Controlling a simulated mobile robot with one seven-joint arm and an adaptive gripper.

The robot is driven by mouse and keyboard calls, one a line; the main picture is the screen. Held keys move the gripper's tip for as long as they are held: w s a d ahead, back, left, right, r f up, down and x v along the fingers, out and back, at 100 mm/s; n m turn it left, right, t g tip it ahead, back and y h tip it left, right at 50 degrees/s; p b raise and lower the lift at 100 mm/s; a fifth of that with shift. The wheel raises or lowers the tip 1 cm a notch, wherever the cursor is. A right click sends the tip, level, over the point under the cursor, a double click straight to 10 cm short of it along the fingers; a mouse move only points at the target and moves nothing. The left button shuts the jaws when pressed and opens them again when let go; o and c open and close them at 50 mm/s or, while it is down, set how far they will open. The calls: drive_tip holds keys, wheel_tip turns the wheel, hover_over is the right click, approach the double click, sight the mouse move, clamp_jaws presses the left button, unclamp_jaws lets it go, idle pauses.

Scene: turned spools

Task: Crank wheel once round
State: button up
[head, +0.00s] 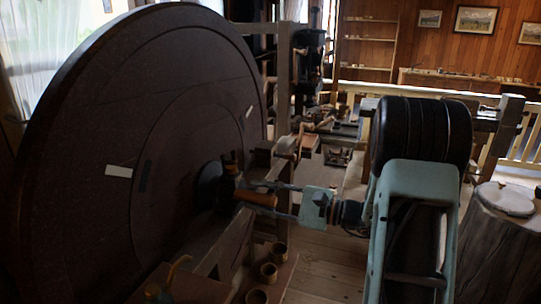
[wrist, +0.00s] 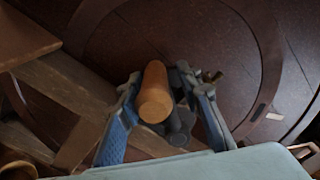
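The wheel (head: 95,120) is a large dark brown upright disc filling the left of the head view, with a pale mark on its face. Its face also fills the back of the wrist view (wrist: 225,50). An orange-brown wooden crank handle (head: 257,199) sticks out near the dark hub. In the wrist view the handle (wrist: 155,95) points towards the camera. My gripper (head: 264,198) is at the handle, its blue-grey fingers on either side. In the wrist view my gripper (wrist: 165,85) is open, with a gap right of the handle; contact on the left is unclear.
A wooden frame (head: 232,245) stands beside the wheel, with several small round wooden pots (head: 268,272) below. A cluttered workbench (head: 335,130) stands behind. A stump (head: 500,240) with a pale top is at the right. Some plank floor is clear.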

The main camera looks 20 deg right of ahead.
drive_tip(key=w+d+r+m+p, duration=0.5)
drive_tip(key=w+m+p, duration=0.1)
drive_tip(key=p, duration=0.3)
drive_tip(key=shift+r+m+p, duration=0.25)
drive_tip(key=shift+m+p, duration=0.15)
drive_tip(key=shift+m, duration=0.2)
drive_tip(key=shift+w+a+f, duration=0.15)
drive_tip(key=shift+f, duration=0.1)
drive_tip(key=shift+a+f, duration=0.1)
drive_tip(key=v, duration=1.1)
drive_tip(key=shift+r+b, duration=0.2)
drive_tip(key=shift+b, duration=0.2)
